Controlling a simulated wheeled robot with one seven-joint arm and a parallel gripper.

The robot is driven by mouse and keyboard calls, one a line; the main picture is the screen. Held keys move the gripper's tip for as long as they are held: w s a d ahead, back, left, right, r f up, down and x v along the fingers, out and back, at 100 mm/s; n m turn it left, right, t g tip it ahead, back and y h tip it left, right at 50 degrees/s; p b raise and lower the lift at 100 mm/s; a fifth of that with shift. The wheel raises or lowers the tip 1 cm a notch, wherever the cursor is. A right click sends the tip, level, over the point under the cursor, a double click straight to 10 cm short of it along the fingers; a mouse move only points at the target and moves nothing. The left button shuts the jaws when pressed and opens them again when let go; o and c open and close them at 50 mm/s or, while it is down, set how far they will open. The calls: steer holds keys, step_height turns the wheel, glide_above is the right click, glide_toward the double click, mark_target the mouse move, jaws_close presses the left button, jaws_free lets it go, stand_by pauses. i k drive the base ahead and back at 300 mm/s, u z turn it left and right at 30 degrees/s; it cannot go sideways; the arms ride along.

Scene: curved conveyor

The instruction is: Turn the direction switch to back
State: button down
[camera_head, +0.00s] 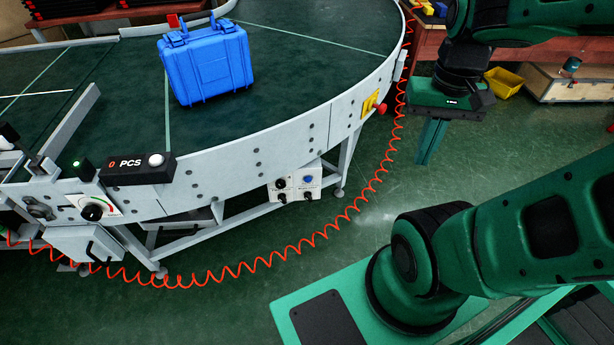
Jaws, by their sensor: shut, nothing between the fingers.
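A white control box (296,185) hangs under the outer rim of the curved conveyor. It carries small black knobs (281,184) and a blue button (308,179). The direction switch may be one of these knobs, but the labels are too small to read and I cannot tell its setting. My gripper (427,158) is at the upper right, with its green fingers pointing down, shut and empty. It is in the air well to the right of the box, apart from the conveyor.
A blue case (206,62) stands on the green conveyor belt (290,50). A dial (92,212) and a counter display (137,168) are at the left. An orange coiled hose (325,236) runs around the conveyor. A yellow bin (503,82) lies behind my gripper.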

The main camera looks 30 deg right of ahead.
mark_target(281, 197)
steer(key=z, duration=0.15)
steer(key=i, duration=0.95)
